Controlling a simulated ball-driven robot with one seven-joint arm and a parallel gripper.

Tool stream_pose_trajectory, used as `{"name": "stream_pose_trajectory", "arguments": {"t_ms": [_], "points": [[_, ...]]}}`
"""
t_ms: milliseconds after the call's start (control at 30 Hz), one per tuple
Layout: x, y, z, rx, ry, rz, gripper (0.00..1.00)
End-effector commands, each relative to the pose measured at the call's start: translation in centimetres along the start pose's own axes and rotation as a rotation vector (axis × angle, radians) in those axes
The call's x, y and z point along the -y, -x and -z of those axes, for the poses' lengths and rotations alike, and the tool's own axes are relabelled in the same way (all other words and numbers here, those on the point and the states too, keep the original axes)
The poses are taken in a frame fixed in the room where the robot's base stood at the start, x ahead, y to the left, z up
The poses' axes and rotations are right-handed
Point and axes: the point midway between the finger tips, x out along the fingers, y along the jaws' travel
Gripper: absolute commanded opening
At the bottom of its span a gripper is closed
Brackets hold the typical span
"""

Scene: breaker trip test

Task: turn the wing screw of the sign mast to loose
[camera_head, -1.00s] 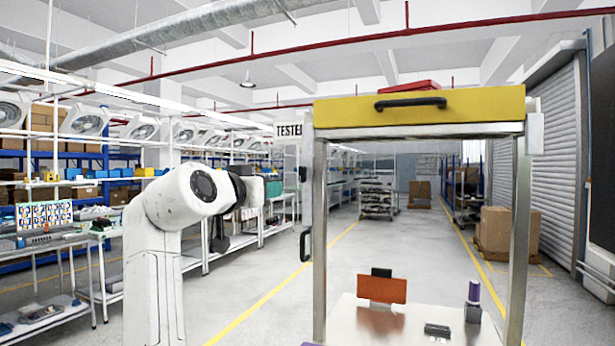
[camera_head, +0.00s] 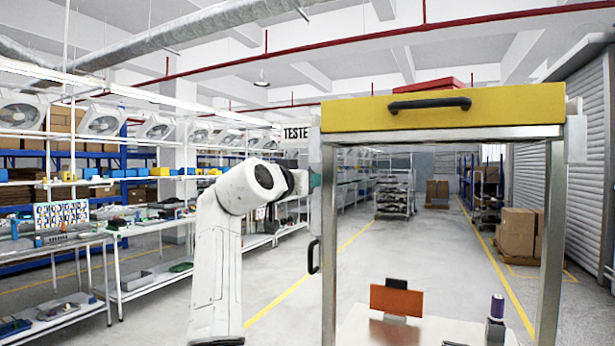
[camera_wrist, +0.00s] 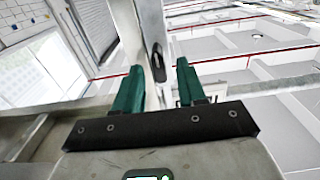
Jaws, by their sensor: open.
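The sign mast (camera_head: 314,150) stands at the left post of the yellow-topped stand, with a white sign reading "TESTE" (camera_head: 296,134) near its top. In the wrist view a small dark fitting (camera_wrist: 158,60), probably the wing screw, sits on a pale upright between and beyond my fingers. Whether it is tight or loose I cannot tell. My gripper (camera_wrist: 157,72) is open, with its two green fingers on either side of that fitting in the picture and nothing held. In the head view my gripper (camera_head: 314,181) is at the mast below the sign, mostly hidden by my arm.
The stand has a yellow top (camera_head: 440,108) with a black handle, and metal posts (camera_head: 552,240). A black handle (camera_head: 313,257) is low on its left side. An orange plate (camera_head: 396,301) and a purple-topped item (camera_head: 497,308) stand on its table.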

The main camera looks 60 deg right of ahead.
Motion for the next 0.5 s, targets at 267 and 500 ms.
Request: {"name": "stream_pose_trajectory", "arguments": {"t_ms": [267,500], "points": [[0.0,-1.7,0.0,0.0,-0.001,0.001,0.4],[0.0,-1.7,0.0,0.0,-0.001,0.001,0.39]]}}
